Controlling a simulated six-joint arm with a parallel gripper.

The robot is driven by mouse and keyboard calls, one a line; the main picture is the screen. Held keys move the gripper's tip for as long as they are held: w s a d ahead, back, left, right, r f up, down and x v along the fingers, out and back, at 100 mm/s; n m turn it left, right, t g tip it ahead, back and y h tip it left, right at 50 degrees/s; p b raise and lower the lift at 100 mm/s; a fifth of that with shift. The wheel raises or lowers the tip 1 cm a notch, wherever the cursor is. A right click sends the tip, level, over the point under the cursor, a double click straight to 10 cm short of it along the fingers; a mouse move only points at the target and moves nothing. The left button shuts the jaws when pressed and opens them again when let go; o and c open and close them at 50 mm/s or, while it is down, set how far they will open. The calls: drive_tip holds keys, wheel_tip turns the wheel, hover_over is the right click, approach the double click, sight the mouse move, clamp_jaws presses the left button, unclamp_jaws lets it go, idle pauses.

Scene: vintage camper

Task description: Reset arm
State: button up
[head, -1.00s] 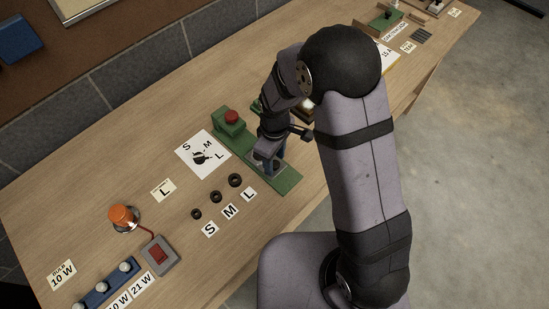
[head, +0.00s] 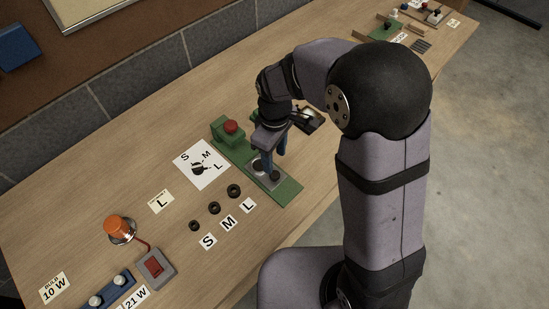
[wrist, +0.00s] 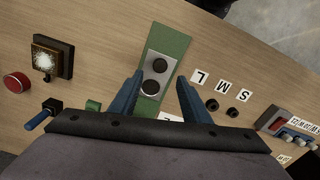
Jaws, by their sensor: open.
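My gripper (head: 275,165) is open and empty, with its two blue fingers pointing down over the green board (head: 288,190). In the wrist view my gripper (wrist: 160,78) has its fingertips spread on either side of a grey plate (wrist: 164,66) with two dark round spots. The green board (wrist: 168,33) runs up beyond the plate. The fingers seem clear of the plate, but their height is hard to judge. In the head view a finger hides part of the plate.
A red button (head: 231,126) tops a green block beside the gripper. Several black rings, including one (head: 214,208), lie near the S, M, L cards. An orange lamp (head: 118,228) and red switch (head: 154,268) stand front left. A lit square lamp (wrist: 46,60) shows in the wrist view.

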idle(0.4)
drive_tip(key=shift+m, duration=1.2)
drive_tip(key=s+d+f+m+g, duration=0.1)
drive_tip(key=s+d+f+m, duration=0.25)
drive_tip(key=s, duration=0.35)
drive_tip(key=s+d+r+m, duration=0.2)
drive_tip(key=s+d, duration=0.1)
drive_tip(key=d, duration=0.2)
drive_tip(key=s+d+r+m+t, duration=0.1)
drive_tip(key=s+d+r+m, duration=0.2)
drive_tip(key=d, duration=0.2)
drive_tip(key=shift+d+r+m, duration=0.35)
drive_tip(key=shift+f, duration=0.1)
wheel_tip(320, 180, down, 19)
drive_tip(key=b, duration=1.9)
